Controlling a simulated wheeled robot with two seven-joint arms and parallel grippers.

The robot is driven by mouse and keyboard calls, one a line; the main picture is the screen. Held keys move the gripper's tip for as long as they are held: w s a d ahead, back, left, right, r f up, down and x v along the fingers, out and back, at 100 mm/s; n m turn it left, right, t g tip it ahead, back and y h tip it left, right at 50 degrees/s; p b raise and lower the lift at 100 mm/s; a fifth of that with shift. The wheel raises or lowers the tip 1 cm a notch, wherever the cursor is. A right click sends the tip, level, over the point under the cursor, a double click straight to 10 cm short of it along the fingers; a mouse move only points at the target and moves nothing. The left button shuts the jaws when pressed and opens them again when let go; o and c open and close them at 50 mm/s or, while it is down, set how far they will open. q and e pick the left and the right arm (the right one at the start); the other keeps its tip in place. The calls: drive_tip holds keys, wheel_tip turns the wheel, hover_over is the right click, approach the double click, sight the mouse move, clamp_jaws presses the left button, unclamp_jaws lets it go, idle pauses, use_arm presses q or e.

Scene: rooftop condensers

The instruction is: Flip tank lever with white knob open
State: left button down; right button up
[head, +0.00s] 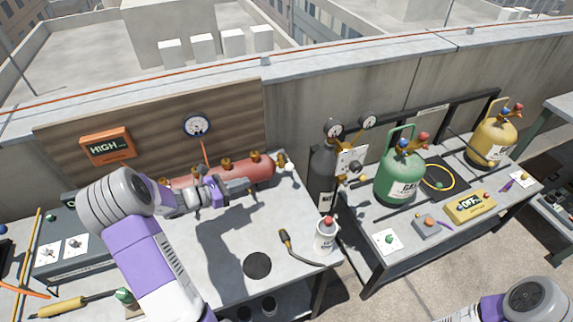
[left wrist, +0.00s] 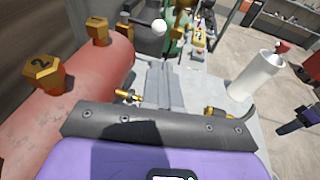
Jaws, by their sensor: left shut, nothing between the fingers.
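The red tank (head: 258,169) lies on the workbench with brass fittings on top. The white knob (head: 289,166) of its lever shows at the tank's right end. My left gripper (head: 247,185) is shut and empty at the front side of the tank, left of the knob. In the left wrist view, the white knob (left wrist: 160,27) is ahead of the shut fingers (left wrist: 165,85), apart from them, and the tank (left wrist: 95,75) is on the left with fittings marked 1 and 2. My right gripper is out of view; only part of my right arm shows.
A dark cylinder (head: 323,175) stands beyond the bench's right edge. A green tank (head: 398,178) is on the second table. The bench surface before the tank is partly clear.

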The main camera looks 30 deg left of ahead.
use_arm(q)
drive_tip(key=b, duration=0.2)
approach(287, 162)
drive_tip(key=w+d+f, duration=0.2)
drive_tip(key=w+d, duration=0.1)
drive_tip(key=d, duration=0.1)
drive_tip(key=shift+w+d+r, duration=0.1)
drive_tip(key=shift+d+r, duration=0.1)
drive_tip(key=shift+d, duration=0.15)
idle(0.5)
